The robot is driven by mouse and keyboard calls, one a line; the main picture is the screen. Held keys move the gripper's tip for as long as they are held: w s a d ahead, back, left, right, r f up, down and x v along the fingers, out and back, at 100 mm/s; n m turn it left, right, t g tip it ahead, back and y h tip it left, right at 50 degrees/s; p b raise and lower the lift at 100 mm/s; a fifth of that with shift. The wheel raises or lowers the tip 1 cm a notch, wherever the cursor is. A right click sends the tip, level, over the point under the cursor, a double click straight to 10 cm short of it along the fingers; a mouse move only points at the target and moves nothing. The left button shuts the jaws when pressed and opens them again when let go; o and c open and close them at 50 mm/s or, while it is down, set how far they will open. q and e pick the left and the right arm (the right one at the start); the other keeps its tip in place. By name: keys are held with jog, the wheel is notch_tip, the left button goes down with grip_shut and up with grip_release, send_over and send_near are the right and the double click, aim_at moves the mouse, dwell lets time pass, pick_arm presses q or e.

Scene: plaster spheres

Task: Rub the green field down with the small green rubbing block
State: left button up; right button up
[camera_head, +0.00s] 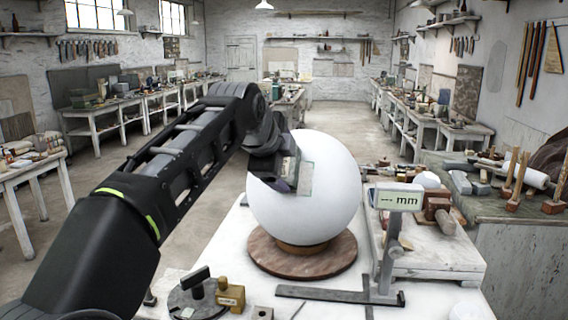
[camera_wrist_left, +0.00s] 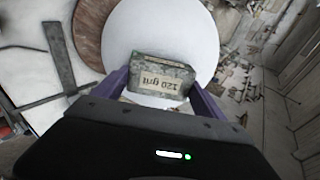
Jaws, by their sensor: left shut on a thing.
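A large white plaster sphere (camera_head: 320,215) sits on a round reddish-brown turntable (camera_head: 270,256) on the white table. A pale grey-green outlined patch (camera_head: 306,179), seemingly the green field, shows on the sphere's upper left face beside my gripper. My left gripper (camera_head: 285,180) is at that face. In the head view the gripper mostly hides the block. My right gripper is not in view.
A gauge with a "mm" display (camera_head: 399,200) stands close to the sphere's right. A black-handled tool (camera_head: 196,288) and a brass-coloured block (camera_head: 230,294) stand at the front left. A slab (camera_head: 440,258) with tools on it lies to the right.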

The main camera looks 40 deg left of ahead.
pick_arm(q)
jog(key=shift+w+a+r, duration=0.25)
jog(key=shift+w+r, duration=0.35)
jog(key=shift+r, duration=0.35)
jog(key=shift+s+d+f+b, duration=0.2)
jog(key=shift+s+f+b, duration=0.15)
jog(key=shift+f+b, duration=0.5)
jog(key=shift+s+d+f+b, duration=0.1)
jog(key=shift+s+b, duration=0.15)
jog(key=shift+b, duration=0.15)
jog(key=shift+f, duration=0.1)
